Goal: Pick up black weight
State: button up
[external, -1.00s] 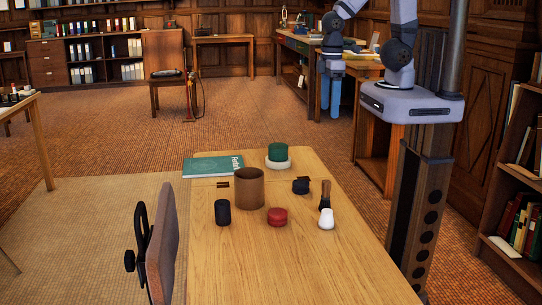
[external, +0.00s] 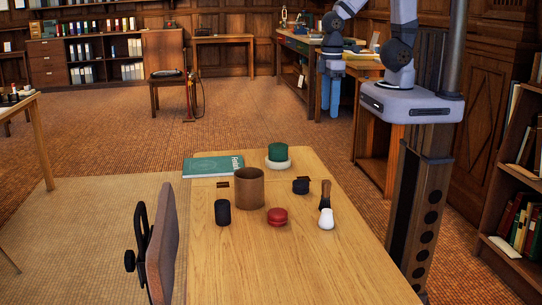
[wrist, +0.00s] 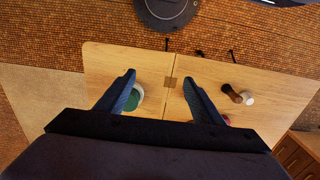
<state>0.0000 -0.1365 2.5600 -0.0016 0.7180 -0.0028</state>
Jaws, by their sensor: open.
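Two black objects stand on the wooden table. One is an upright black cylinder (external: 222,212) at the left, in front of the brown cup. The other is a short black piece (external: 301,186) right of the cup; I cannot tell for sure which is the weight. My gripper (external: 331,97) hangs fingers down, empty, well behind and above the table, apart from both. In the wrist view my open gripper (wrist: 158,80) has its fingers spread over the table, and neither black object can be made out clearly there.
A brown cup (external: 249,188), red piece (external: 278,217), brush (external: 325,195), white piece (external: 327,219), green piece (external: 277,152) on a white dish and green book (external: 213,167) share the table (external: 250,270). Its front is clear.

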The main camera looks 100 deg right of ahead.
jog(key=shift+r, duration=0.1)
notch_tip(320, 180, up, 3)
jog(key=n+t+y+b, duration=0.1)
jog(key=t+y+b, duration=0.2)
jog(key=t+b, duration=0.15)
send_over(307, 182)
jog(key=w+a+r+m+t+y+b, duration=0.1)
jog(key=w+a+t+b, duration=0.15)
jog(key=a, duration=0.25)
jog(key=w+a+r+t+b, duration=0.1)
jog(key=w+a+t+b, duration=0.1)
jog(key=w+a+t, duration=0.3)
jog(key=s+d+f+m+t+h+b, duration=0.1)
jog(key=s+d+m+t+h+b, duration=0.1)
jog(key=s+d+h+b, duration=0.4)
jog(key=s+d+f+m+t+h+b, duration=0.1)
jog(key=s+d+m+t+h+b, duration=0.1)
jog(key=s+h, duration=0.4)
jog(key=shift+m+y, duration=0.3)
jog(key=shift+y, duration=0.3)
jog(key=f, duration=2.3)
jog(key=shift+s+f, duration=0.3)
jog(key=shift+s, duration=0.05)
jog(key=shift+p+x, duration=0.6)
jog(key=shift+x, duration=3.05)
jog(key=shift+w+a+r, duration=0.1)
jog(key=shift+a+r, duration=0.1)
